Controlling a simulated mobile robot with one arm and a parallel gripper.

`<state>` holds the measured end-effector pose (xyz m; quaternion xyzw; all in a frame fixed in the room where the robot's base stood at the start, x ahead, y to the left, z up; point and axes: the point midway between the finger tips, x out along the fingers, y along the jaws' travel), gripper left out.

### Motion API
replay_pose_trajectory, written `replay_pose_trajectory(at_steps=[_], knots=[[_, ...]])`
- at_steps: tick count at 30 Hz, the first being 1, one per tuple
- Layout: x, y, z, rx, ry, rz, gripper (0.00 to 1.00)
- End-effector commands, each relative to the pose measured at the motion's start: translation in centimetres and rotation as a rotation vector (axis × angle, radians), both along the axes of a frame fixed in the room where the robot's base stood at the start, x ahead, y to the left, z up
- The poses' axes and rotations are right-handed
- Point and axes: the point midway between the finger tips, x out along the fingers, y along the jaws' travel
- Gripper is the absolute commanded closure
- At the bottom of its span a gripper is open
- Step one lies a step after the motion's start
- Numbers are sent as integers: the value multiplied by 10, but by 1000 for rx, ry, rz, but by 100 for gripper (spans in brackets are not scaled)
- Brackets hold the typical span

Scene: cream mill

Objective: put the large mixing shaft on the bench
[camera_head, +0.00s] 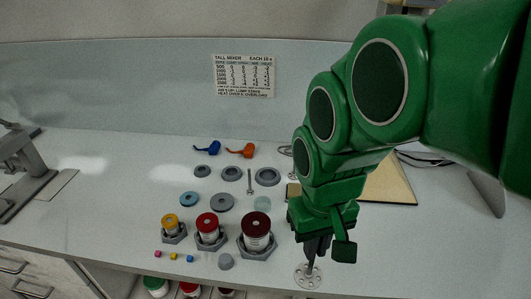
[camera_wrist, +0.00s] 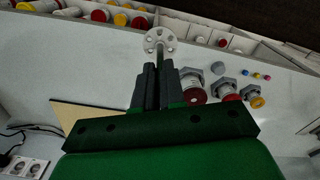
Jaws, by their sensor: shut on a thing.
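The large mixing shaft is a thin metal rod with a round, holed disc (camera_head: 308,274) at its lower end. My gripper (camera_head: 317,248) is shut on the rod, near the front of the white bench (camera_head: 120,180). In the wrist view the shaft's pale disc (camera_wrist: 160,42) shows just beyond the fingertips of my gripper (camera_wrist: 155,70). My fingers hide the upper part of the rod. I cannot tell whether the disc touches the bench top.
Containers with yellow, red and dark red (camera_head: 257,226) tops stand in grey hex holders left of my gripper. Grey rings (camera_head: 268,176), a smaller metal rod (camera_head: 250,182) and small colored cubes lie around. A tan board (camera_head: 390,186) lies behind my arm.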

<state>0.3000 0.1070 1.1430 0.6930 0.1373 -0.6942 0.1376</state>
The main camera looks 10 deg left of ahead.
Motion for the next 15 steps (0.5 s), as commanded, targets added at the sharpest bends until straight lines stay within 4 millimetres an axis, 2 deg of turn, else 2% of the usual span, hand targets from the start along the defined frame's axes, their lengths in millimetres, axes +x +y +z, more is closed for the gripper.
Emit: replay_pose_trajectory(at_steps=[5,15], knots=[[12,5,-6,0,1,2,100],[49,18,-23,0,0,2,100]])
